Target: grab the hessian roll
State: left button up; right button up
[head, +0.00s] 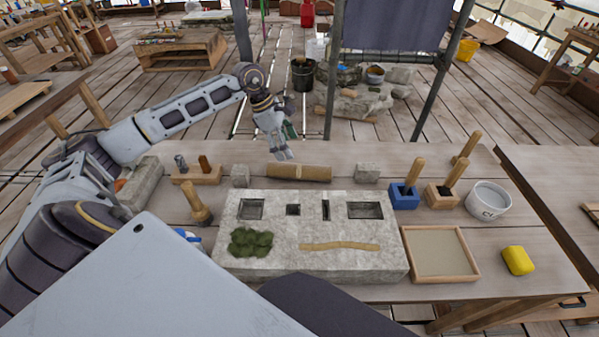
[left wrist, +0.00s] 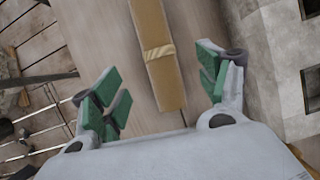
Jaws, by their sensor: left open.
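The hessian roll (head: 298,172) is a tan cylinder lying on the workbench behind the stone block, between two small grey stone cubes. In the left wrist view the hessian roll (left wrist: 152,35) runs lengthwise between my fingers, with a pale tie around its middle. My left gripper (head: 284,153) is open and empty, with green finger pads, just above and behind the roll's left half. In the left wrist view my left gripper (left wrist: 158,86) has a finger on each side of the roll, apart from it. My right gripper is out of view.
The stone block (head: 285,262) with square recesses, moss and a tan strip lies in front of the roll. Stone cubes (head: 240,176) and (head: 367,173) flank it. A blue tool holder (head: 404,198), a white tub (head: 488,200) and a shallow tray (head: 440,278) stand right.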

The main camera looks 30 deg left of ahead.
aim_at(299, 167)
pick_arm(q)
jog(key=x, duration=0.3)
jog(key=shift+d+f, duration=0.1)
jog(key=shift+f, duration=0.1)
jog(key=shift+w+d+f, duration=0.1)
jog(key=shift+d+f, duration=0.1)
jog(key=shift+f, duration=0.55)
jog(key=shift+p+x, duration=0.3)
jog(key=shift+x, duration=2.05)
jog(key=shift+w+a+f, duration=0.1)
jog(key=shift+w+f, duration=0.05)
jog(key=shift+w, duration=0.05)
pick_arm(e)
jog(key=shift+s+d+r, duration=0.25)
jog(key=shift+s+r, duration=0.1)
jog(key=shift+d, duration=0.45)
